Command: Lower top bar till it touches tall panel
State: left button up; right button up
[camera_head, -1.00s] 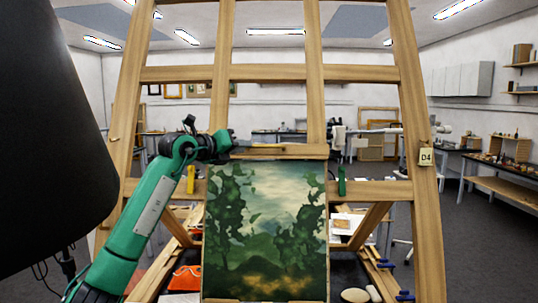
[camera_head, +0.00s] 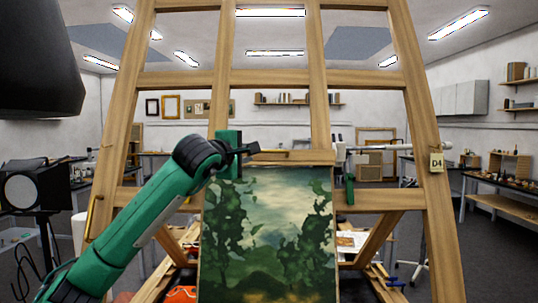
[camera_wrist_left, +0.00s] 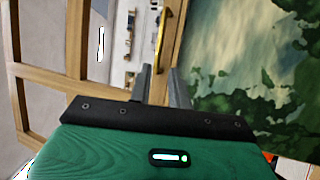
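The top bar (camera_head: 322,158) is a short wooden crosspiece with a brass handle (camera_head: 270,151) on its front. The tall panel (camera_head: 270,235), a green landscape painting, stands upright directly below it. From this angle I cannot tell whether the bar and panel touch. My left gripper (camera_head: 252,148) is at the left end of the handle. In the left wrist view its two fingers (camera_wrist_left: 161,87) are apart, with the near end of the brass handle (camera_wrist_left: 163,40) by the gap between them; contact is unclear.
The large wooden easel frame (camera_head: 425,170) surrounds the panel, with a D4 tag (camera_head: 437,163) on its right leg. A narrow green piece (camera_head: 349,182) is right of the panel. A black shape (camera_head: 40,70) and a studio lamp (camera_head: 35,188) are at left.

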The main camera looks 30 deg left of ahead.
aim_at(266, 151)
pick_arm(q)
jog(key=w+p, duration=0.2)
jog(key=w, duration=0.2)
jog(key=w+a+p, duration=0.1)
jog(key=w+p, duration=0.1)
jog(key=w, duration=0.2)
jog(key=w+a+p, duration=0.1)
jog(key=w+p, duration=0.1)
jog(key=w, duration=0.3)
jog(key=shift+f, duration=0.4)
grip_shut()
